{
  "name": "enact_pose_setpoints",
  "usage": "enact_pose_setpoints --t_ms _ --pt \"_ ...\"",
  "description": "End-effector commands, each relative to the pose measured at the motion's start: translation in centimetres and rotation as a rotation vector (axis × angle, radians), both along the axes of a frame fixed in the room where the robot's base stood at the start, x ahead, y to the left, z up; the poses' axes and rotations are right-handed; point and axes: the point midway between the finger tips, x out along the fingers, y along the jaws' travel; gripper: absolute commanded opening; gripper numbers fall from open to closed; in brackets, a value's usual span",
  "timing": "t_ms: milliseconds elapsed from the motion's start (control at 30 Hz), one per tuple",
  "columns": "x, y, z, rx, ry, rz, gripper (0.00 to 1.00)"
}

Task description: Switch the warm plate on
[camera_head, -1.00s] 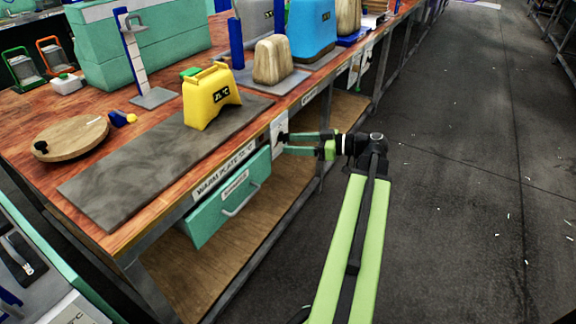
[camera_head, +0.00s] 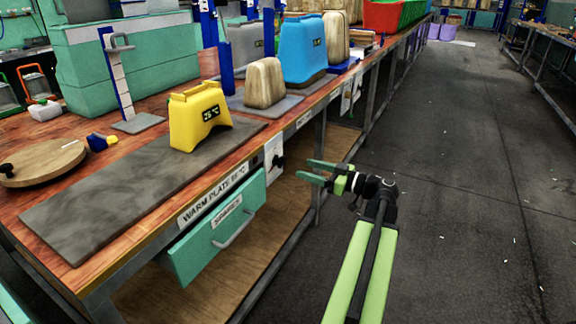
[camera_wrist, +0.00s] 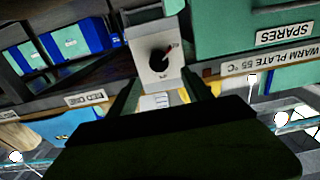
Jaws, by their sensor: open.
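The warm plate (camera_head: 105,195) is a grey slab along the front of the wooden bench, with its label (camera_head: 212,195) on the front edge. Its switch is a black rotary knob (camera_head: 278,161) on a pale panel (camera_head: 270,150) beside the drawer. In the wrist view the knob (camera_wrist: 160,60) shows between and beyond the fingers. Its bar slants toward a small red mark at upper right; the lettering is too small to read surely. My gripper (camera_head: 303,170) is open and empty, to the right of the knob and apart from it. Its fingers also show in the wrist view (camera_wrist: 161,92).
A green drawer (camera_head: 218,230) juts out below the bench front, left of the knob. A round wooden board (camera_head: 42,165) lies at left.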

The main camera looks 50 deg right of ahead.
Motion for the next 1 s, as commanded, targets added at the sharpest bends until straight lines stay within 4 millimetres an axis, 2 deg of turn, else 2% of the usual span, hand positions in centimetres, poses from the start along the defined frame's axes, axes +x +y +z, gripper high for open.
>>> enact_pose_setpoints --t_ms 100,300,467,700,767,1000 --pt "2.9 0.7 0.0 0.000 0.000 0.003 0.58" --pt "6.3 1.5 0.0 0.000 0.000 0.000 0.58" --pt "7.4 1.7 0.0 0.000 0.000 -0.002 0.58" --pt "7.4 1.7 0.0 0.000 0.000 -0.003 0.58" --pt "7.4 1.7 0.0 0.000 0.000 -0.003 0.53" --pt "7.4 1.7 0.0 0.000 0.000 -0.003 0.22"
